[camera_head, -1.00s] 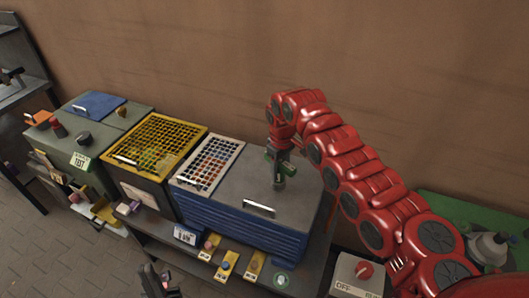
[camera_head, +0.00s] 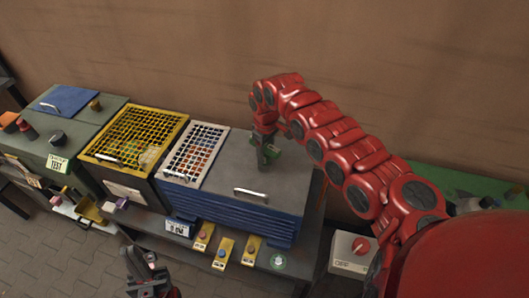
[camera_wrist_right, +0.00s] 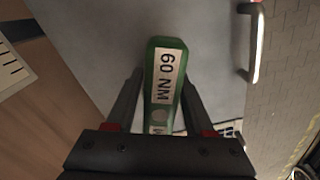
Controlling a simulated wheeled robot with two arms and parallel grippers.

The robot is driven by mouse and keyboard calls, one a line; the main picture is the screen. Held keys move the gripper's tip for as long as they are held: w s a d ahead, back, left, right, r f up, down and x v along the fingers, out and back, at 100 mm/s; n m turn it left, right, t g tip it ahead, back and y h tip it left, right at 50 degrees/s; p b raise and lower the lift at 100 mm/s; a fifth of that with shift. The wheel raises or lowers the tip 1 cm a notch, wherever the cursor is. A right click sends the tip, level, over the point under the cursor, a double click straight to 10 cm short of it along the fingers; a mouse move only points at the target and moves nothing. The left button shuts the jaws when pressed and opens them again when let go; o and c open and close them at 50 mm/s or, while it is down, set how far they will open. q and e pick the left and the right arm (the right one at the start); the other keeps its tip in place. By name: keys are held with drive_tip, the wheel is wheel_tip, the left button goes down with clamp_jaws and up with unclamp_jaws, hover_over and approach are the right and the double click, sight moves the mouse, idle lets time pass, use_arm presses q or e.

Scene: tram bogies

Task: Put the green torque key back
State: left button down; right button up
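The green torque key (camera_wrist_right: 165,75), with a white "60 NM" label, is between the fingers of my right gripper (camera_wrist_right: 160,92). The fingers close in on both its sides and appear to grip it. In the head view the green key (camera_head: 271,152) shows at the end of my right arm, over the grey top of the blue cabinet (camera_head: 225,187). I cannot tell whether its lower end touches that top. My left gripper (camera_head: 141,257) is low at the front of the head view, with its fingers apart and empty.
A white grid tray (camera_head: 196,155) lies left of the bare grey top, and a yellow grid box (camera_head: 133,137) stands further left. Several yellow plates with knobs (camera_head: 222,250) line the shelf below. A box with a red knob (camera_head: 352,252) is at right.

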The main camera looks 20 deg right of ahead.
drive_tip(key=shift+o, duration=1.7)
drive_tip(key=shift+a, duration=0.1)
drive_tip(key=shift+r, duration=0.25)
wheel_tip(320, 180, up, 10)
drive_tip(key=b, duration=0.4)
drive_tip(key=shift+r, duration=0.9)
